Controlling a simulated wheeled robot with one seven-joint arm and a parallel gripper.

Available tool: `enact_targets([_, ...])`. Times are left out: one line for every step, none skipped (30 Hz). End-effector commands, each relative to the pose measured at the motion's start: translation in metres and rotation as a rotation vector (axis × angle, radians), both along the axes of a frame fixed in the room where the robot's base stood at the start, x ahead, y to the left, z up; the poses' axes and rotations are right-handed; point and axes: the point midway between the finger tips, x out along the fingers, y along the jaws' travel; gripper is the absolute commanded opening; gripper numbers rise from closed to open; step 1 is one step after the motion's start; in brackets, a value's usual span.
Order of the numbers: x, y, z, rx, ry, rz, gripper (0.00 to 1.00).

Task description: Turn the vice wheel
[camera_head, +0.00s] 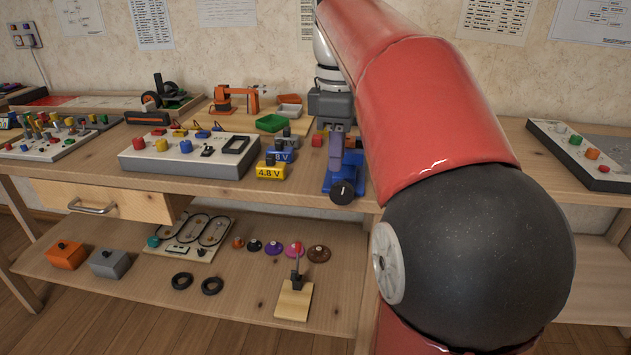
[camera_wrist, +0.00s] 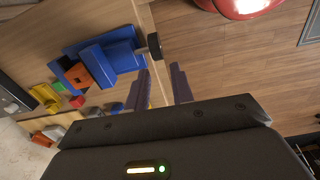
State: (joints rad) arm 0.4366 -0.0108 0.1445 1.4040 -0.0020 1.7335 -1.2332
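The blue vice (camera_head: 333,180) stands at the front edge of the workbench. Its dark round wheel (camera_head: 343,191), with a white mark, faces out over the edge. In the wrist view, the blue vice (camera_wrist: 115,60) lies at upper left and its wheel (camera_wrist: 154,46) sticks out past the bench edge. My gripper (camera_head: 337,155) hangs over the vice in the head view and hides part of it. In the wrist view, the two fingers of my gripper (camera_wrist: 160,78) are apart with nothing between them. The wheel is beyond the fingertips and appears clear of them.
A control box (camera_head: 190,165) and a yellow 4.8 V block (camera_head: 271,172) stand left of the vice. An orange block (camera_wrist: 78,75) shows against the vice's blue parts. A lower shelf (camera_head: 235,285) holds loose parts. The space in front of the wheel is open above the floor.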

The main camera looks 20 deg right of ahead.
Motion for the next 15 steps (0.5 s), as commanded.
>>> enact_targets([0.002,-0.004,0.000,0.005,0.009,0.017,0.24])
enact_targets([0.003,-0.005,-0.001,0.007,0.011,0.026,0.24])
enact_targets([0.003,-0.006,-0.003,0.007,0.014,0.034,0.24])
enact_targets([0.003,-0.006,-0.006,0.009,0.016,0.037,0.24])
enact_targets([0.003,-0.006,-0.009,0.009,0.017,0.038,0.24])
enact_targets([0.003,-0.006,-0.015,0.009,0.018,0.038,0.24])
enact_targets([0.003,-0.006,-0.020,0.009,0.017,0.038,0.24])
enact_targets([0.002,-0.006,-0.026,0.009,0.018,0.037,0.24])
enact_targets([0.002,-0.006,-0.033,0.009,0.017,0.037,0.24])
enact_targets([0.002,-0.006,-0.038,0.008,0.017,0.036,0.24])
enact_targets([0.002,-0.006,-0.043,0.008,0.017,0.036,0.24])
enact_targets([0.002,-0.006,-0.049,0.009,0.016,0.036,0.24])
enact_targets([0.002,-0.006,-0.053,0.009,0.016,0.036,0.24])
enact_targets([0.002,-0.006,-0.057,0.009,0.016,0.036,0.24])
enact_targets([0.002,-0.005,-0.062,0.008,0.015,0.036,0.24])
